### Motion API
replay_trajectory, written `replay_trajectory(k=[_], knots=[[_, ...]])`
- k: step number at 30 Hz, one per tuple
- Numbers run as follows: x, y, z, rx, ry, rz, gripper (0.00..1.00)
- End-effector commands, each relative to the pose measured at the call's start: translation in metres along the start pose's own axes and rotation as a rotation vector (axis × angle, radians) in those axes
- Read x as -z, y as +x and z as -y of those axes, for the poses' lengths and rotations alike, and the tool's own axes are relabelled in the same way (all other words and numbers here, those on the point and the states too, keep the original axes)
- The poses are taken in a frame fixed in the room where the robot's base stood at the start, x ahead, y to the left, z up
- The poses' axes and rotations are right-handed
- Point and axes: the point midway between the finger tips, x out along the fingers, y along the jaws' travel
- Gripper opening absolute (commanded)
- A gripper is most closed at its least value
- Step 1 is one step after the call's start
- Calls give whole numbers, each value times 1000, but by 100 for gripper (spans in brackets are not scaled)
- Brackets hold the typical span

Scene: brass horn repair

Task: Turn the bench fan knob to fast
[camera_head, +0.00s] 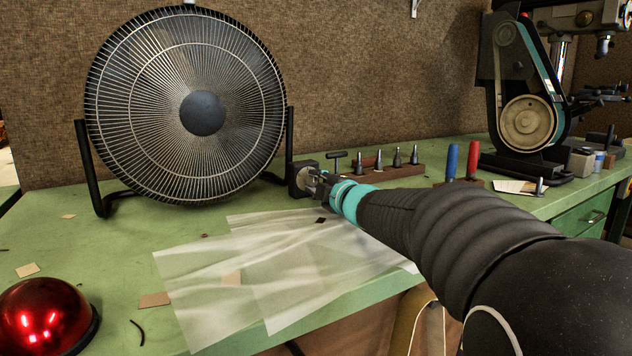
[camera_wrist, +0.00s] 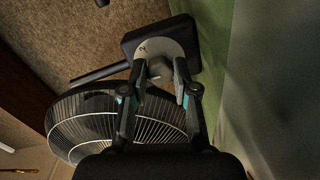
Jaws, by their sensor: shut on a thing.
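The bench fan (camera_head: 240,70) is a round black cage on a U-shaped stand at the left of the bench. It also shows in the wrist view (camera_wrist: 75,125). Beside its right foot stands a small dark control box (camera_head: 295,178) with a pale dial plate; the plate shows in the wrist view (camera_wrist: 150,45) with a "2" on it. My gripper (camera_head: 318,182) reaches in from the right, its fingers on either side of the grey knob (camera_wrist: 160,70), shut on it. The fingers and arm partly hide the knob, and its pointer cannot be made out.
Translucent sheets (camera_head: 285,270) lie on the green bench (camera_head: 110,255) in front of the box. A red dome lamp (camera_head: 45,315) is at front left. A wooden rack (camera_head: 400,171) of small tools, two upright handles and a belt sander (camera_head: 525,110) stand to the right.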

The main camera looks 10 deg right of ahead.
Motion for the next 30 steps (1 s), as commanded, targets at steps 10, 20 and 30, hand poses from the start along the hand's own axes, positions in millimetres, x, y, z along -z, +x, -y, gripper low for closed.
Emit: replay_trajectory(k=[10,20,30], knots=[[0,0,0,-1,4,-1,0],[0,0,0,0,3,0,54],[0,-17,-2,-2,1,0,54]])
